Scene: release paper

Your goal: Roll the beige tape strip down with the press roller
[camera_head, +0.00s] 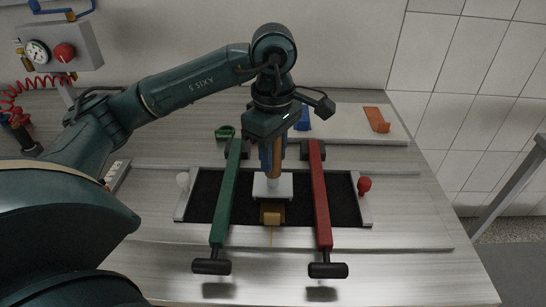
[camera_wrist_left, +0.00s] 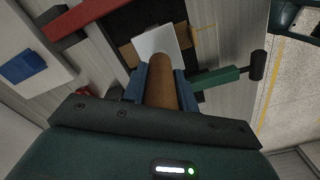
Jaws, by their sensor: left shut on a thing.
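My left gripper (camera_head: 271,158), with blue fingers, points down over the dark recessed bed and is shut on a brown wooden handle, which I take as the press roller (camera_head: 275,164). The handle also shows between the fingers in the left wrist view (camera_wrist_left: 162,82). A white flat piece (camera_head: 285,188) lies below the handle's end; whether they touch is unclear. A tan piece (camera_head: 272,215), which looks like the beige tape strip, shows in front of it. In the left wrist view tan also shows beside the white piece (camera_wrist_left: 155,42). My right gripper is not in view.
A green lever (camera_head: 226,195) and a red lever (camera_head: 320,200) flank the bed, close to my gripper. A gauge box (camera_head: 62,48) is at far left.

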